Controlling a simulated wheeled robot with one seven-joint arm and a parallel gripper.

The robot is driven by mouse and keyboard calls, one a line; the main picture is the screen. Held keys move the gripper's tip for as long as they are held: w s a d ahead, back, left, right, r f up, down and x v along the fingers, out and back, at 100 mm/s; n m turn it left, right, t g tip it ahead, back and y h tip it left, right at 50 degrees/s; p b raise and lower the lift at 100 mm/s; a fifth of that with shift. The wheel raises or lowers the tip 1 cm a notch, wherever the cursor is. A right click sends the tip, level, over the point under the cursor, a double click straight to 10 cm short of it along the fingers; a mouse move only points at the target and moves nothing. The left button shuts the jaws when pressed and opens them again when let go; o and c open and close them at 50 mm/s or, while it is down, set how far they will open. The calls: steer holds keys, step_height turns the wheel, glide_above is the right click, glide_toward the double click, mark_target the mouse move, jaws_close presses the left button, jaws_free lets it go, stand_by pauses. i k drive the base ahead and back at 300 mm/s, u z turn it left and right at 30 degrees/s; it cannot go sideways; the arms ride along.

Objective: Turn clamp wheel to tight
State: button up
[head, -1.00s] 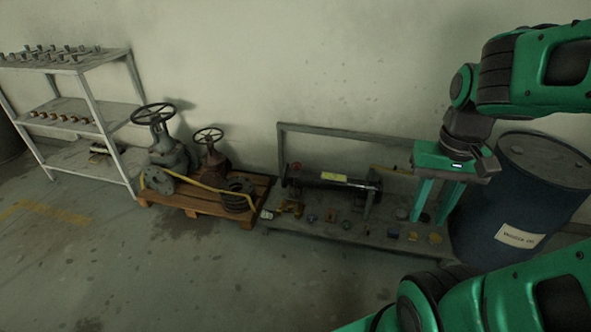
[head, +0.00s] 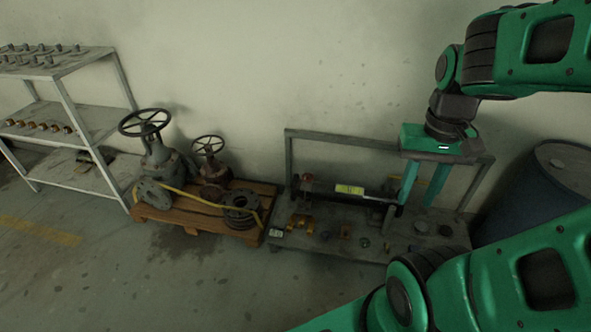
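A dark cylinder with a yellow label (head: 349,189) lies on the low grey bench (head: 290,238). A small reddish part (head: 306,181) sits at its left end. I cannot tell for sure which part is the clamp wheel; no wheel on the bench shows clearly. My gripper (head: 415,204) points down over the bench's right side, its two green fingers apart and nothing seen between them. The left finger overlaps the cylinder's right end in the picture; contact cannot be told. That end is partly hidden.
A wooden pallet (head: 185,222) left of the bench holds a large handwheel valve (head: 158,158), a smaller one (head: 209,160) and flanges. A metal shelf (head: 65,72) stands at far left. A blue barrel (head: 520,205) stands at right. The floor in front is open.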

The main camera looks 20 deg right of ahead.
mark_target(308, 179)
steer(key=z, duration=0.05)
steer(key=i, duration=0.9)
